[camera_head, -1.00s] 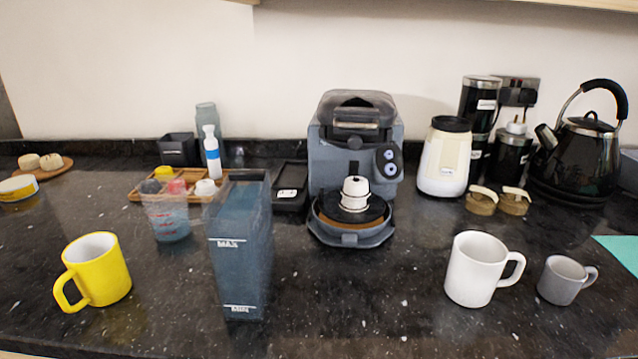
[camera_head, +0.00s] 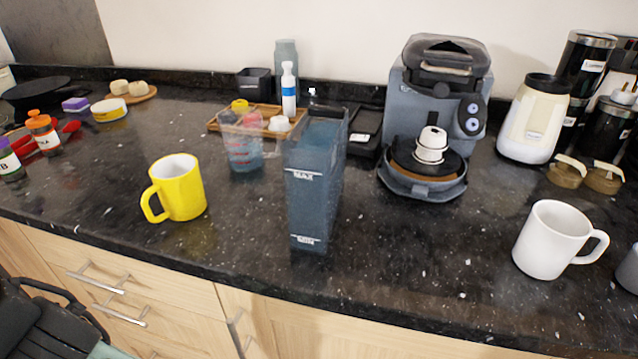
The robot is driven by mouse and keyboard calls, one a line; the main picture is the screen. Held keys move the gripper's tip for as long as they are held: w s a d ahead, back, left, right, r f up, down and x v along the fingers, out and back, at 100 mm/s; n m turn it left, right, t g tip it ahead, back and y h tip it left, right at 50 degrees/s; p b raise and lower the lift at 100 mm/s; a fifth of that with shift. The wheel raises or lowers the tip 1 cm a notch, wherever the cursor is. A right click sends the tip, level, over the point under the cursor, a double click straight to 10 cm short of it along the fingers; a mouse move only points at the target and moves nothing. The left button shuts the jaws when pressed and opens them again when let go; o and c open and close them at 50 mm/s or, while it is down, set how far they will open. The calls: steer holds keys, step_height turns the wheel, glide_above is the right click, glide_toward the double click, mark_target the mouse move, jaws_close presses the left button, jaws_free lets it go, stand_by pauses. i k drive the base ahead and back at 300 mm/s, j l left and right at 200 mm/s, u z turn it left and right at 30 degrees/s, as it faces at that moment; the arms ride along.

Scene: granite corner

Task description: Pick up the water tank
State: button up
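The water tank (camera_head: 316,185) is a tall, narrow, translucent blue-grey container with MAX and MIN marks. It stands upright on the black granite counter, near the front edge and left of the grey coffee machine (camera_head: 436,110). Its top looks open. Nothing touches it from the front. My gripper is not recognisable in the view. Dark parts at the lower left corner may be mine, but I cannot tell.
A measuring jug (camera_head: 242,145) stands close behind and left of the tank, and a yellow mug (camera_head: 178,190) farther left. A white mug (camera_head: 552,240) is at right. The granite counter (camera_head: 420,255) is clear in front of the coffee machine. Drawers with handles (camera_head: 98,280) are below.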

mark_target(314, 154)
steer(key=k, duration=0.6)
steer(key=z, duration=3)
steer(key=k+j+z, duration=0.35)
steer(key=k+j, duration=0.8)
steer(key=k, duration=0.2)
steer(key=k+j, duration=0.65)
steer(key=k, duration=0.15)
